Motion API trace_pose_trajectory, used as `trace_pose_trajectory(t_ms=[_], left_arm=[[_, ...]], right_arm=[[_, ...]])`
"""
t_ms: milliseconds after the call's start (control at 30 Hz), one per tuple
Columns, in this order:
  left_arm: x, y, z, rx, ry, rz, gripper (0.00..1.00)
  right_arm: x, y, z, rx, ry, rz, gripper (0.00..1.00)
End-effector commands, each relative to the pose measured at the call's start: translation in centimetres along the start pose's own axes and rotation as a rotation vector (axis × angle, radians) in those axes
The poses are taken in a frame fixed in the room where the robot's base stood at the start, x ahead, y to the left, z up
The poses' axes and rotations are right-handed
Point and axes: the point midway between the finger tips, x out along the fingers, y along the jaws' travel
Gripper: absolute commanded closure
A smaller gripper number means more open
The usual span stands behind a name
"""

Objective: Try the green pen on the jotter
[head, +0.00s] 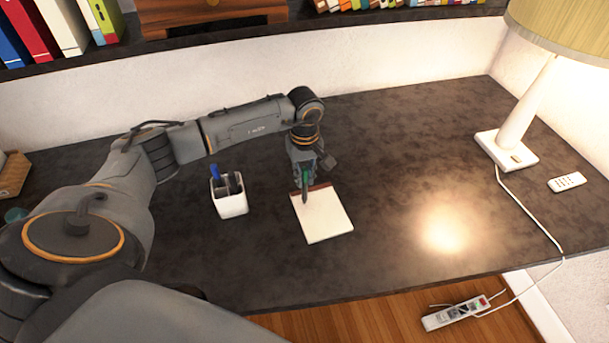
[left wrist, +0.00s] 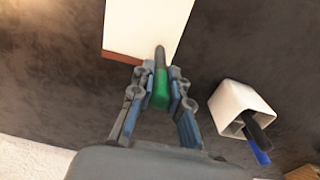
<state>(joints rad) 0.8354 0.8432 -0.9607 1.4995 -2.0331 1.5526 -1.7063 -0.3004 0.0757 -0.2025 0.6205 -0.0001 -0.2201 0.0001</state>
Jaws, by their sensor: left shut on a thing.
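The jotter (head: 326,222) is a white pad with a dark red binding strip, lying flat on the dark desk. My left gripper (head: 306,178) is over its bound edge, shut on the green pen (head: 305,189). In the left wrist view the green pen (left wrist: 160,88) sits between the fingers, its dark end pointing over the jotter (left wrist: 146,25). I cannot tell whether the tip touches the paper. My right gripper is not in view.
A white pen cup (head: 230,200) with a blue pen and dark pens stands left of the jotter. A lamp (head: 508,145) and a remote (head: 566,182) are at the right. The desk between jotter and lamp is clear. A shelf with books runs along the back.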

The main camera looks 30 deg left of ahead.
Motion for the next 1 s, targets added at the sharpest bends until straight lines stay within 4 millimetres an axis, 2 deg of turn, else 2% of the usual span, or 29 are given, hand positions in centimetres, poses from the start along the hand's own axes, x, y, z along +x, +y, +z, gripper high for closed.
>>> trace_pose_trajectory(t_ms=[467, 1000], left_arm=[[0.1, 0.1, 0.0, 0.000, 0.000, 0.001, 0.98], [0.2, 2.2, 0.0, 0.000, 0.000, 0.001, 0.98]], right_arm=[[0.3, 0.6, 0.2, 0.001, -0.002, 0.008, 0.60], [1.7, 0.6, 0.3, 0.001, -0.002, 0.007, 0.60]])
